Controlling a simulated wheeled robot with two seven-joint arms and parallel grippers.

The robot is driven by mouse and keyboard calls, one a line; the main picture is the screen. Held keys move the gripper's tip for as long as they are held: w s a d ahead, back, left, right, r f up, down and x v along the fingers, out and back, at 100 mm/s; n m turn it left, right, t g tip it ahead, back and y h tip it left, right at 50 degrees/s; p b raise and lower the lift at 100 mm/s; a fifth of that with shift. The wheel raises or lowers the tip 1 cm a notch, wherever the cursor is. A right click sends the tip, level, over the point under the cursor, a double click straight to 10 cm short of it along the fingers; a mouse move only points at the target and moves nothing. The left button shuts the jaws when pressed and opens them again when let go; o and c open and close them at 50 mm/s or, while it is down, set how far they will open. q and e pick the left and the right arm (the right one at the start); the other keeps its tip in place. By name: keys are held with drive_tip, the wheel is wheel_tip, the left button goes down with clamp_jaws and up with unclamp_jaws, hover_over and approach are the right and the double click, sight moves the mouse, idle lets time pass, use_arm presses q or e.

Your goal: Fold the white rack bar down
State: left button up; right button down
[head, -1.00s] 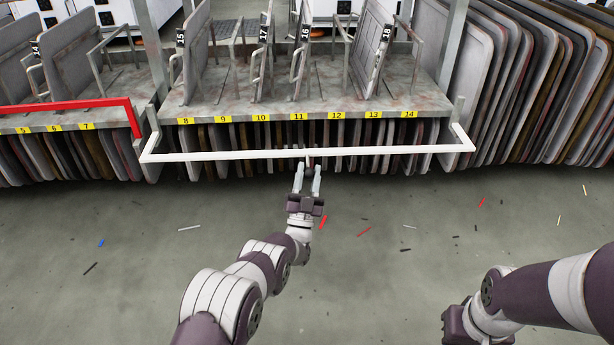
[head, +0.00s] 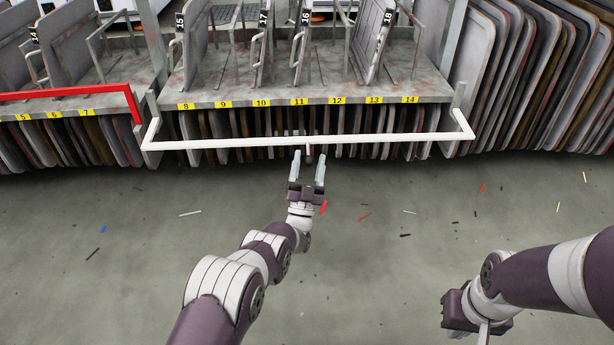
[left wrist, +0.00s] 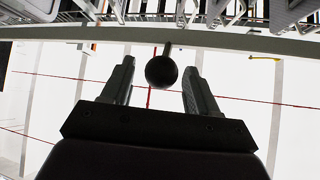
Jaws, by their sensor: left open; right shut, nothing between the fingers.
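The white rack bar (head: 250,141) runs level across the front of the middle rack, standing out in front of its shelf on short side arms. A dark ball knob (left wrist: 161,72) on a short stem sits at the bar's middle; it is small in the head view (head: 309,158). My left gripper (head: 308,160) is open just below the bar's middle. In the left wrist view its two fingers (left wrist: 157,85) stand on either side of the knob, with gaps visible. My right gripper (head: 484,335) is shut and empty, low at the right, far from the bar, partly cut off by the frame edge.
A red bar (head: 70,93) crosses the neighbouring rack at the left. Grey panels (head: 195,45) stand upright on the shelf (head: 330,90), with more panels (head: 540,80) stacked at the right. The floor (head: 120,260) is open, with small coloured scraps.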

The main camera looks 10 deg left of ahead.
use_arm(q)
drive_tip(key=p+v, duration=0.3)
drive_tip(key=v, duration=0.8)
drive_tip(key=shift+s+f+p, duration=0.25)
drive_tip(key=shift+p, duration=0.05)
